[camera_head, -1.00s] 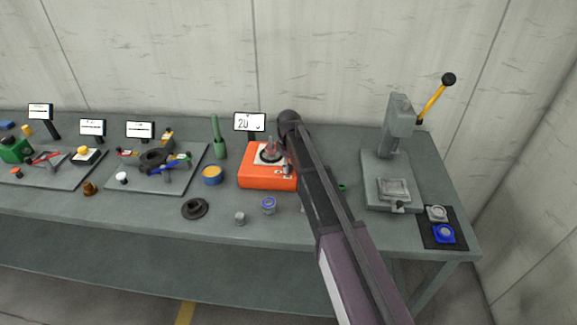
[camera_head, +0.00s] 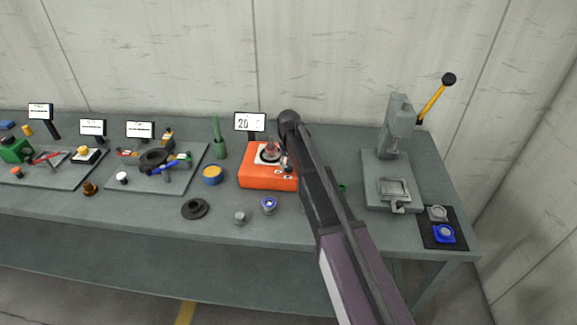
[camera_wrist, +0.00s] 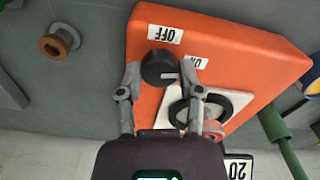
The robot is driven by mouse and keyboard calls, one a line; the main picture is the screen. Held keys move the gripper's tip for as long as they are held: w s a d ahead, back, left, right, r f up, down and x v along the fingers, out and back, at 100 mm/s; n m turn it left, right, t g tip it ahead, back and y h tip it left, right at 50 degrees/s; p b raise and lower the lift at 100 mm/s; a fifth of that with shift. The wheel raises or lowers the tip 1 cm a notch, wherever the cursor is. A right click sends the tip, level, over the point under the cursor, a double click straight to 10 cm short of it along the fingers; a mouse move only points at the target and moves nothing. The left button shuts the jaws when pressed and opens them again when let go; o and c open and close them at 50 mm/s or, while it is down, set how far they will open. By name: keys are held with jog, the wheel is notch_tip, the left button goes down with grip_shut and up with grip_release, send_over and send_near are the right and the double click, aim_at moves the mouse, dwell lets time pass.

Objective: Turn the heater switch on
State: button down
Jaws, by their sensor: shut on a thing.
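The heater is an orange box (camera_head: 267,181) on the bench; it fills much of the wrist view (camera_wrist: 235,45). Its switch, a round black knob (camera_wrist: 159,66), sits on the orange face beside a white OFF label (camera_wrist: 165,34) and an ON label (camera_wrist: 195,62). My gripper (camera_wrist: 160,76) has one finger on each side of the knob and is shut on it. A light mark shows on the knob's edge, but I cannot tell surely which label it faces. In the head view my arm partly covers the heater's right side.
A black ring (camera_wrist: 226,101) on the heater's white plate is close to the right finger. A display reading 20 (camera_head: 249,121) stands behind. A green holder (camera_head: 220,149) and a blue-yellow cup (camera_head: 212,175) are left of the heater. A grey press (camera_head: 398,130) stands right.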

jog(key=shift+s+m, duration=0.15)
jog(key=shift+m, duration=1.15)
jog(key=shift+c, duration=1.3)
grip_release()
